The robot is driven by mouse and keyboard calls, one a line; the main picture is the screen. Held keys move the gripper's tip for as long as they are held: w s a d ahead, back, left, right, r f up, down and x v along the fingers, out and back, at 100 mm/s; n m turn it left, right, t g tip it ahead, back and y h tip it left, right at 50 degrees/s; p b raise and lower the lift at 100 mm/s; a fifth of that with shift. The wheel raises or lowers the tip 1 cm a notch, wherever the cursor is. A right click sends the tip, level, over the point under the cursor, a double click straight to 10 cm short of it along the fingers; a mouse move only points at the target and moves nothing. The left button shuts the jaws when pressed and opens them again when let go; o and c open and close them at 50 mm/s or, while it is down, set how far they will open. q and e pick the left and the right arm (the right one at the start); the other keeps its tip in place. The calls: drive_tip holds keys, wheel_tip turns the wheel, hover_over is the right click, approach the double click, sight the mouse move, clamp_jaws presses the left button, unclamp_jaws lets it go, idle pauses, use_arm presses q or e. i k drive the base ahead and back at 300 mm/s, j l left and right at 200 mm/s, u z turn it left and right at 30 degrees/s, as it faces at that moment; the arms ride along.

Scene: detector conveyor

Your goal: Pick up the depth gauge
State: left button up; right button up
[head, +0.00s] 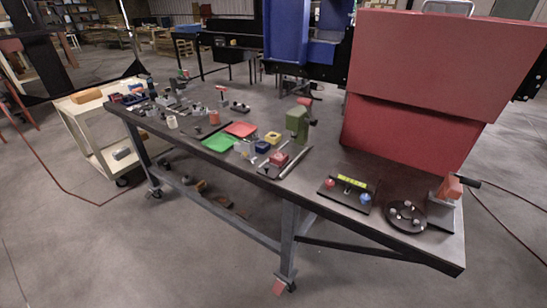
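A long dark workbench (330,229) stands in front of me with many small tools and parts on it. I cannot tell which of them is the depth gauge; the items are too small. Candidates include the grey and dark tools crowded at the bench's far left end (165,97) and a slim light rod (294,163) near a red block (278,159) at the middle front edge. Neither of my grippers is in view.
A green tray (219,142) and a red tray (241,129) lie mid-bench. A green upright device (297,122) stands behind the rod. A large red cabinet (430,70) blocks the bench's back right. A round black plate (405,216) sits at the right. A cream cart (88,125) stands left.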

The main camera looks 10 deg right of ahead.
sight(247, 145)
drive_tip(key=i+j+z, duration=0.1)
drive_tip(key=i+j, duration=0.15)
drive_tip(key=i+j+z, duration=0.15)
drive_tip(key=j, duration=0.35)
drive_tip(key=i+j+z, duration=0.1)
drive_tip(key=i+j, duration=0.15)
drive_tip(key=j, duration=0.15)
drive_tip(key=i+j+z, duration=0.1)
drive_tip(key=j, duration=0.35)
drive_tip(key=i+j+z, duration=0.15)
drive_tip(key=j, duration=0.3)
drive_tip(key=i+j+z, duration=0.1)
drive_tip(key=j, duration=0.35)
drive_tip(key=i+j+z, duration=0.1)
drive_tip(key=i+j, duration=0.15)
drive_tip(key=j, duration=0.2)
drive_tip(key=i+j+z, duration=0.15)
drive_tip(key=j, duration=0.35)
